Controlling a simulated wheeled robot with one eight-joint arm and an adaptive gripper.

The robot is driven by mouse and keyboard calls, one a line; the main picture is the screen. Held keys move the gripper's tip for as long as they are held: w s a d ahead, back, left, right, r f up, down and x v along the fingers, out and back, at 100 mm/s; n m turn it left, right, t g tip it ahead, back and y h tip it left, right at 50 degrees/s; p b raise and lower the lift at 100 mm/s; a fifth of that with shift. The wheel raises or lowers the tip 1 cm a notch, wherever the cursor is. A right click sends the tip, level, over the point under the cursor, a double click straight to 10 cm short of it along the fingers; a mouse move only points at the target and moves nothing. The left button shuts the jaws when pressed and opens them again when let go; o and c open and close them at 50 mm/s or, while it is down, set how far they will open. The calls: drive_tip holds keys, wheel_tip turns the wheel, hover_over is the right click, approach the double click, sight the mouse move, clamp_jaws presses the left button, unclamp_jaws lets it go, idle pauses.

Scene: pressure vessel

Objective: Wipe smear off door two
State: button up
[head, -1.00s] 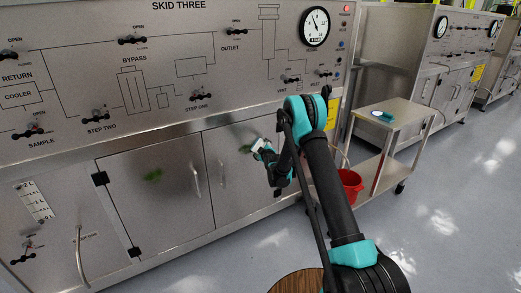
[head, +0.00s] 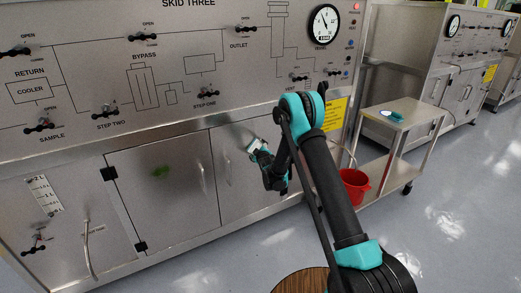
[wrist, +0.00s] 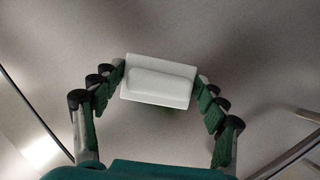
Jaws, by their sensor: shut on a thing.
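My gripper (wrist: 160,85) is shut on a white block (wrist: 158,80), one green finger on each side. In the head view the block (head: 254,144) is at the upper part of the right cabinet door (head: 232,185). In the wrist view it is close to the grey metal; I cannot tell if it touches. No green smear shows clearly on this door; the block and gripper hide part of it. The left cabinet door (head: 135,205) carries a green smear (head: 160,171) near its upper middle. Which door is door two is not readable.
Vertical handles stand out from the doors, one (head: 202,178) left of my gripper. Valve knobs and a gauge (head: 324,25) are on the panel above. A metal cart (head: 400,112) and a red bucket (head: 354,187) stand to the right. Floor beyond is clear.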

sight(248, 148)
drive_tip(key=shift+s+a, duration=0.35)
drive_tip(key=shift+a, duration=0.5)
drive_tip(key=shift+c, duration=0.4)
drive_tip(key=shift+s+a, duration=1.1)
drive_tip(key=shift+a, duration=0.3)
drive_tip(key=shift+r, duration=0.15)
drive_tip(key=shift+w+r, duration=0.15)
drive_tip(key=shift+r, duration=0.1)
drive_tip(key=shift+w+d, duration=0.15)
drive_tip(key=shift+d, duration=0.1)
drive_tip(key=shift+c, duration=0.6)
drive_tip(key=shift+w+d, duration=0.45)
drive_tip(key=shift+d, duration=0.3)
drive_tip(key=shift+w+d, duration=0.45)
drive_tip(key=shift+d, duration=0.3)
drive_tip(key=shift+w+d, duration=0.75)
drive_tip(key=shift+d, duration=0.3)
drive_tip(key=shift+w+d, duration=0.8)
drive_tip(key=shift+d, duration=0.3)
drive_tip(key=shift+w+d, duration=0.75)
drive_tip(key=shift+d, duration=0.3)
drive_tip(key=shift+a, duration=0.15)
